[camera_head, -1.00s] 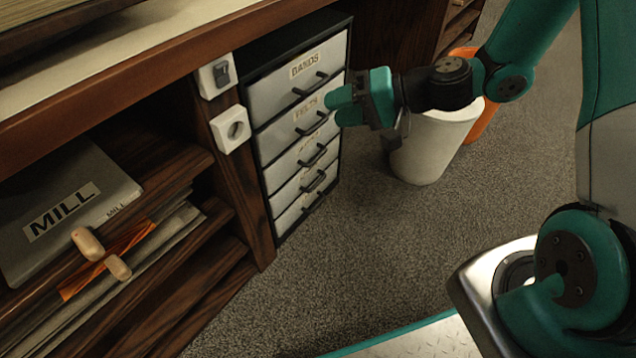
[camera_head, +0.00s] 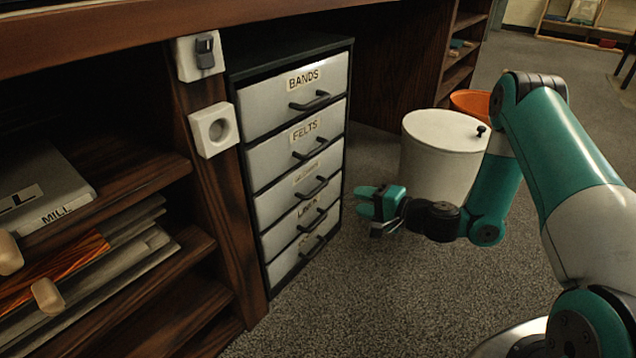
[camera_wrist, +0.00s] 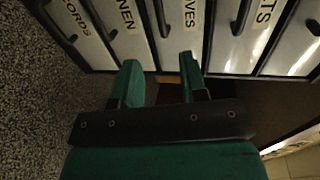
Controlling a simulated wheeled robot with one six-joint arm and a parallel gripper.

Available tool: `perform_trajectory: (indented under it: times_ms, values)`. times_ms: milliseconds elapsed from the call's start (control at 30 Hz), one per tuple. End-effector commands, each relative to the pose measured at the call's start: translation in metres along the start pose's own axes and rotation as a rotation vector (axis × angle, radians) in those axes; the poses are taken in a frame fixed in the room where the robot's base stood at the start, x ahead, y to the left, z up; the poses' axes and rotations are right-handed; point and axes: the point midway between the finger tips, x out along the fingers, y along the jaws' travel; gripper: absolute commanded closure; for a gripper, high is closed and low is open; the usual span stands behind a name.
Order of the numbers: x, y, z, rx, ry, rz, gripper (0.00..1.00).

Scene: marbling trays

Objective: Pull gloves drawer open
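The gloves drawer (camera_head: 285,194) is the middle one of a grey drawer stack, with a small, hard-to-read label in the head view. Its front is shut flush with the others. Its dark bar handle (camera_head: 316,188) is on the front. In the wrist view the GLOVES label is partly readable on the drawer front (camera_wrist: 174,48), with its handle (camera_wrist: 162,18) beside the label. My gripper (camera_head: 364,201) stands to the right of the stack, apart from it. In the wrist view my gripper (camera_wrist: 159,62) has its two green fingers spread, with nothing between them, pointing toward the gloves drawer.
The BANDS (camera_head: 275,102) and FELTS (camera_head: 277,155) drawers are above, and a LINEN drawer (camera_head: 283,232) is below. A white bin (camera_head: 440,155) stands behind my gripper, with an orange bin (camera_head: 472,102) beyond. Open shelves are left. Carpet (camera_head: 330,315) in front is clear.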

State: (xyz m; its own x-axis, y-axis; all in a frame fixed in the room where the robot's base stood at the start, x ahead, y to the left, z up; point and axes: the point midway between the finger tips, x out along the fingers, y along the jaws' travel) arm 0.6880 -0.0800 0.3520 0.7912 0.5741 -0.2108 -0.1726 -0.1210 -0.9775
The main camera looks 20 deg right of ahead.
Motion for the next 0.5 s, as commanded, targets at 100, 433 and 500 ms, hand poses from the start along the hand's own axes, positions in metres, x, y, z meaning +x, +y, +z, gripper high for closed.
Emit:
perform_trajectory:
  times_ms: [100, 433, 500]
  values:
    - [0.007, -0.009, 0.001, 0.001, -0.002, 0.001, 0.6]
    - [0.055, 0.001, 0.003, -0.006, -0.005, -0.004, 0.6]
    - [0.072, 0.004, 0.003, -0.007, -0.005, -0.004, 0.6]
